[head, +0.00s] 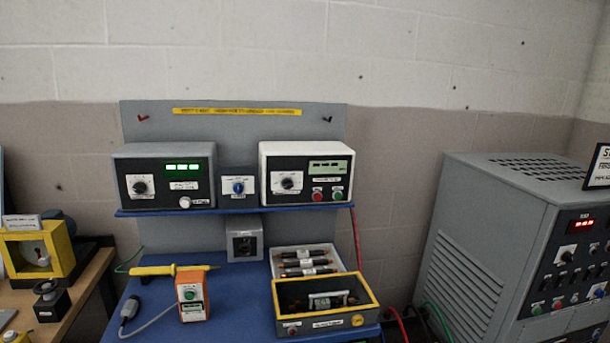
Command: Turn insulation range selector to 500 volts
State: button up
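Two instruments stand on a blue shelf in front of a grey back panel. The right instrument (306,173) has a white case, a pale green display, a black selector knob (287,181) on a white dial plate, and a red and a green button. The left instrument (164,176) has a grey case, a lit green display, a black knob (140,187) on a white plate and a white knob. Labels and knob settings are too small to read, so I cannot tell for sure which is the insulation tester. My gripper is not in view.
A small blue-knobbed box (238,186) sits between the instruments. A large grey cabinet (500,230) stands right.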

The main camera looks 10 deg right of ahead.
aim_at(287, 184)
jog(key=k, duration=0.65)
jog(key=u, duration=0.6)
jog(key=i, duration=1.8)
jog(key=z, duration=0.65)
